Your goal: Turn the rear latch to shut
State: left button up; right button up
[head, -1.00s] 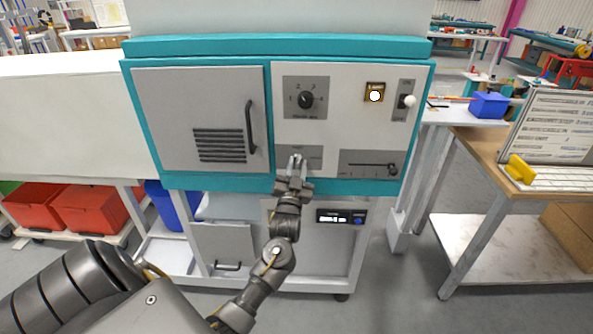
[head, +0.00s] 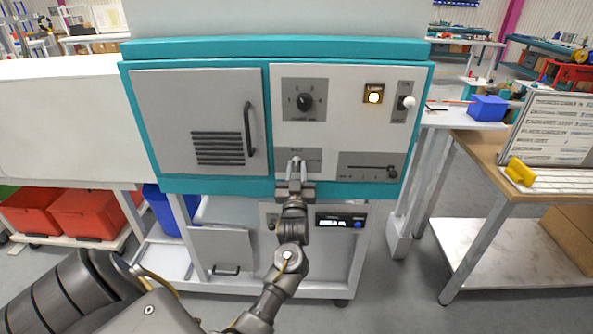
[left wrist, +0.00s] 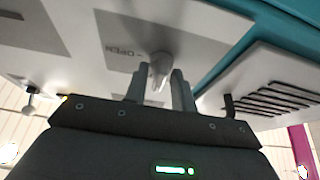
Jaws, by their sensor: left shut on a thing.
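The rear latch (head: 296,161) is a small light-grey handle on a grey plate, low on the white front panel of the teal cabinet. It also shows in the left wrist view (left wrist: 159,64), beside a printed word "OPEN". My left gripper (head: 294,178) comes up from below and is shut on the latch handle. In the left wrist view its two fingers (left wrist: 156,88) stand on either side of the handle. The fingers hide the handle's lower end, so its exact angle is hard to tell. My right gripper is not in view.
Above the latch is a dial (head: 304,101). To the right are a slider (head: 392,173), a lit button (head: 374,97) and a white-knobbed toggle (head: 408,103). A door with a dark handle (head: 250,130) is on the left. A wooden-topped table (head: 478,150) stands at right.

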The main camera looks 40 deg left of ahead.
pick_arm(q)
jog(key=o, duration=0.7)
jog(key=shift+c, duration=0.2)
